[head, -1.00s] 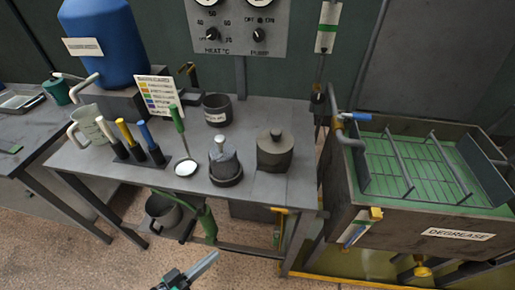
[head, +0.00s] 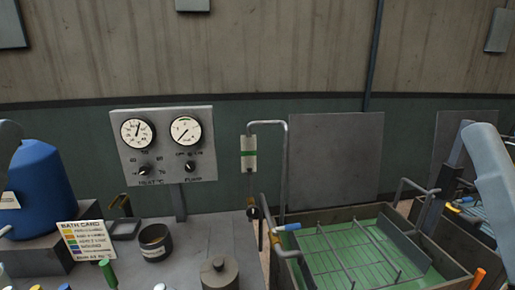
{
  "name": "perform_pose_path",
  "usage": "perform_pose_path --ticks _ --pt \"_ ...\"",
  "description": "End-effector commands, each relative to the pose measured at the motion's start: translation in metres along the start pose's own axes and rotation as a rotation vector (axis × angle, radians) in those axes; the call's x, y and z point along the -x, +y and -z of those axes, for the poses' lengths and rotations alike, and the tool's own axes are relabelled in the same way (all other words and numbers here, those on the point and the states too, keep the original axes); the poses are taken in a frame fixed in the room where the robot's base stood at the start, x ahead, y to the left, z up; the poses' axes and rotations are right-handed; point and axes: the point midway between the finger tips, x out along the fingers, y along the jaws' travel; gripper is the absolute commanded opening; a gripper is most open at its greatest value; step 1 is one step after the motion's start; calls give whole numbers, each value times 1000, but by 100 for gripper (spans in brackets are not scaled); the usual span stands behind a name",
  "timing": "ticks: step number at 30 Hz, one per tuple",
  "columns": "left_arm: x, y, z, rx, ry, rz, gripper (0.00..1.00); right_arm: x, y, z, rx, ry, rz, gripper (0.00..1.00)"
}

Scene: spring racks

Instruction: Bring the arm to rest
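A pale grey link of my own arm (head: 492,185) stands at the right edge of the head view, in front of the wall and the far end of the tank. Another pale link, probably mine, shows at the left edge beside the blue drum (head: 38,190). Neither gripper is in the picture, so their fingers cannot be seen.
A gauge panel (head: 163,166) hangs above the grey bench (head: 190,258). The bench holds a bath card (head: 86,240), a dark pot (head: 155,242) and a lidded pot (head: 219,273). A green-floored tank (head: 345,262) with grey rails stands at the right.

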Motion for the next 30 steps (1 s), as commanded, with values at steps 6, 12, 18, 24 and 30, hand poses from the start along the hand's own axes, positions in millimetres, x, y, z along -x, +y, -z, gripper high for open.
perform_pose_path --ticks 6,12,18,24,30 --pt "-80 3 69 -12 -6 -7 0 -78 0 74 0 3 0 50" --pt "-151 4 133 -13 -8 -7 0 -149 0 139 0 3 0 50" --pt "-224 5 199 -13 -9 -8 0 -221 1 206 0 3 0 50" --pt "-275 6 244 -13 -10 -8 0 -271 1 252 0 3 0 50" --pt "-284 6 252 -13 -10 -8 0 -280 1 260 0 2 0 50"
